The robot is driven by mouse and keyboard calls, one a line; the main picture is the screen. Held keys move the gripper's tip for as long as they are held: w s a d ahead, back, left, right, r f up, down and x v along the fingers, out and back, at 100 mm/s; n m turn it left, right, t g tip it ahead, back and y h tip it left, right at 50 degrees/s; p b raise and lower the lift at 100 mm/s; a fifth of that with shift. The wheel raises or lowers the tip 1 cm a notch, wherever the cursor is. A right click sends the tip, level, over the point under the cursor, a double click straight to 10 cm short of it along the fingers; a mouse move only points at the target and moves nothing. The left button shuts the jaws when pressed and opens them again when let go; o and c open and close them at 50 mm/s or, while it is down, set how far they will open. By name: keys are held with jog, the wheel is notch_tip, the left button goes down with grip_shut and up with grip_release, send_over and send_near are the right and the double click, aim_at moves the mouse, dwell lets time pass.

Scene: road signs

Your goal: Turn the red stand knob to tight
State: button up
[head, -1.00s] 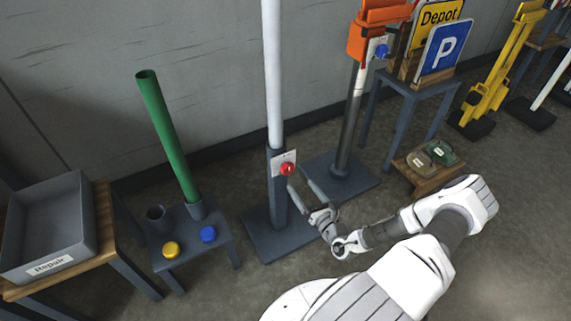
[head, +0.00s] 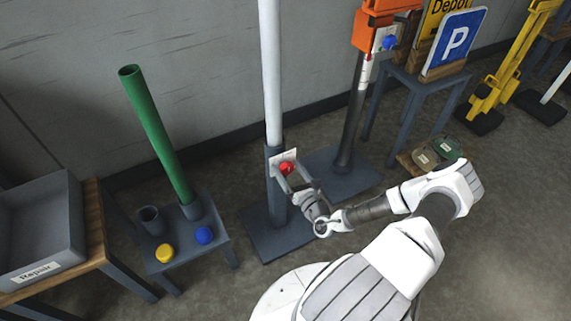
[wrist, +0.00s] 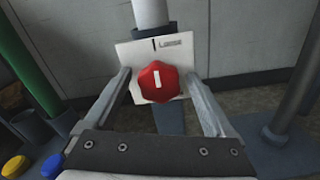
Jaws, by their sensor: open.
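The red knob (head: 286,168) sits on a white plate on the grey sleeve of the stand (head: 277,205), which holds a white pole. In the wrist view the red knob (wrist: 159,82) has a white pointer line standing nearly upright, close to a black mark on the plate (wrist: 125,52). The plate's label reads "Loose". My gripper (head: 292,179) is open at the knob. In the wrist view its two fingers (wrist: 160,88) stand on either side of the knob, with gaps showing. Whether a fingertip touches the plate is unclear.
A small table with a green tube (head: 160,135), yellow cap (head: 165,253) and blue cap (head: 204,235) stands left. The Repair bin (head: 40,225) is farther left. An orange device with a blue knob (head: 389,42) stands on a pole to the right.

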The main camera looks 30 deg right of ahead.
jog(key=shift+w, duration=0.45)
jog(key=c, duration=1.4)
